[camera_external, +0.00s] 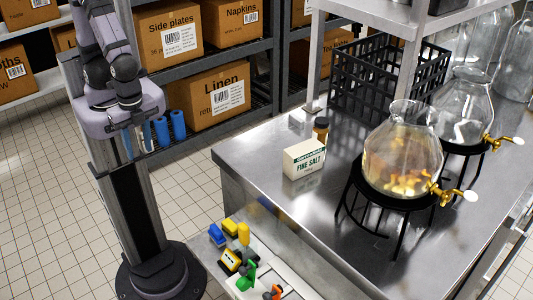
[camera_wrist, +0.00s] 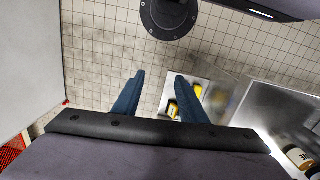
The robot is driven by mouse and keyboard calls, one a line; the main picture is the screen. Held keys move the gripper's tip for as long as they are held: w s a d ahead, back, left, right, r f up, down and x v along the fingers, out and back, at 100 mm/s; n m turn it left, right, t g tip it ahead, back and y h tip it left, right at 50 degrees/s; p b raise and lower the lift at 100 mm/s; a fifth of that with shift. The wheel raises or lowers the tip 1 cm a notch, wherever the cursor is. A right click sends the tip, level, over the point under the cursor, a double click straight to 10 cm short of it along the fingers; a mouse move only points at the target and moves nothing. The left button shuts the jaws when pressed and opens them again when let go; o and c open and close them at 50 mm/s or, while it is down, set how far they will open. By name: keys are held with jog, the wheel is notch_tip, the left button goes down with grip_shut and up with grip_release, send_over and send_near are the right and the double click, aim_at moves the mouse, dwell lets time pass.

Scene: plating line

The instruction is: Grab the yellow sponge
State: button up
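Several small coloured items lie on a pale surface at the lower middle of the external view. In the external view my gripper (camera_external: 137,150) hangs high at the upper left, well away from the items.
A blue item (camera_external: 217,234), a green item (camera_external: 246,276) and an orange item (camera_external: 272,292) lie beside the yellow ones. The steel counter (camera_external: 260,205) rises right of them, with a salt box (camera_external: 304,159) and glass dispensers (camera_external: 402,155). Shelves with boxes (camera_external: 210,93) stand behind.

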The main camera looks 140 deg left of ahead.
jog(key=s+f+n+g+h+b, duration=0.35)
jog(key=f+n+h+b, duration=0.2)
jog(key=f, duration=0.35)
jog(key=n+t+y+b, duration=0.7)
jog(key=n+t+b, duration=1.25)
jog(key=n, duration=1.15)
send_near(231, 228)
jog(key=shift+s+a+f+m+t+p, duration=0.15)
jog(key=shift+s+a+f+t+p, duration=0.1)
jog(key=shift+s+f+t+p, duration=0.4)
jog(key=shift+s+a+f+m+t+p, duration=0.1)
jog(key=shift+s+a+f+t+p, duration=0.25)
jog(key=shift+f+t+p, duration=0.35)
jog(key=shift+d, duration=0.1)
jog(key=shift+w+r+p, duration=0.1)
jog(key=shift+w+p, duration=0.5)
jog(key=shift+w, duration=1.95)
